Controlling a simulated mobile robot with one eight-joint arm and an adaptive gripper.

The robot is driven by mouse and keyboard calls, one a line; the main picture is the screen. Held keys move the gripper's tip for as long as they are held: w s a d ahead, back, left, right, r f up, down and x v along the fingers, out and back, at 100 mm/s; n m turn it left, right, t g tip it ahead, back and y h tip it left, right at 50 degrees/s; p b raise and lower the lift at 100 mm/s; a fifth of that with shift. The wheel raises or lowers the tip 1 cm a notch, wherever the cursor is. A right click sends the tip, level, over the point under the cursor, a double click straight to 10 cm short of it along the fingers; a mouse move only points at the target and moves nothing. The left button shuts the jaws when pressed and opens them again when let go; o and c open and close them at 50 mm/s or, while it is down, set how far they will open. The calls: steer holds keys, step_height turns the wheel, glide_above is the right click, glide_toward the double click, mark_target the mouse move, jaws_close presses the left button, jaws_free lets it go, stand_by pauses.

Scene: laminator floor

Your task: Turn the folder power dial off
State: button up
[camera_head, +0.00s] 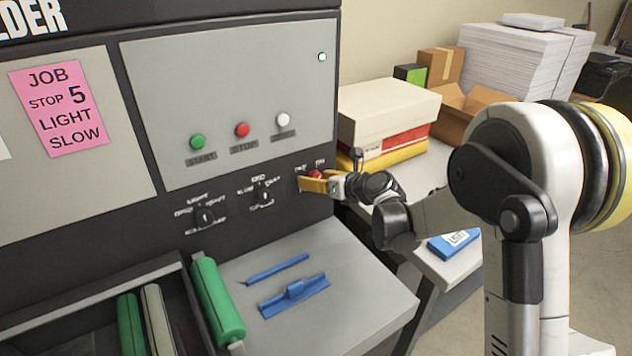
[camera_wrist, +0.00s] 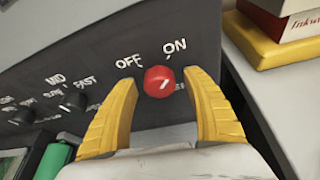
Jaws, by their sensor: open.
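The red power dial (camera_wrist: 159,81) sits on the dark front panel of the folder, with the words OFF and ON above it. Its pale pointer line slants toward the upper right, on the ON side. In the head view the dial (camera_head: 315,174) is partly hidden by my gripper. My gripper (camera_wrist: 160,102) has its two yellow fingers apart, one on each side of the dial. I cannot tell whether either finger touches it. In the head view my gripper (camera_head: 314,183) reaches the panel from the right.
Two black dials (camera_head: 205,216) and (camera_head: 264,195) sit left of the power dial. Green, red and white buttons (camera_head: 242,130) are above. A grey tray (camera_head: 330,285) with blue guides juts out below. Boxes (camera_head: 388,108) stand on the table at right.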

steer(key=shift+w+a, duration=0.1)
steer(key=c, duration=1.2)
steer(key=shift+n+h, duration=0.3)
steer(key=shift+n+t+h+b, duration=0.4)
steer(key=shift+n+h+b, duration=0.1)
steer(key=shift+n, duration=0.4)
steer(key=n+t+h+b, duration=0.1)
steer(key=n+t, duration=0.1)
steer(key=n, duration=0.1)
steer(key=shift+f+n+h+b, duration=0.1)
steer(key=shift+n+h+b, duration=0.2)
steer(key=shift+h+b, duration=0.1)
steer(key=n+t+h+b, duration=0.1)
steer(key=n+b, duration=0.1)
steer(key=n, duration=0.2)
steer(key=shift+a+t+b, duration=0.1)
steer(key=shift+t+b, duration=0.3)
steer(key=shift+n+t+h+b, duration=0.5)
steer(key=shift+n+t+b, duration=0.35)
steer(key=shift+n, duration=0.55)
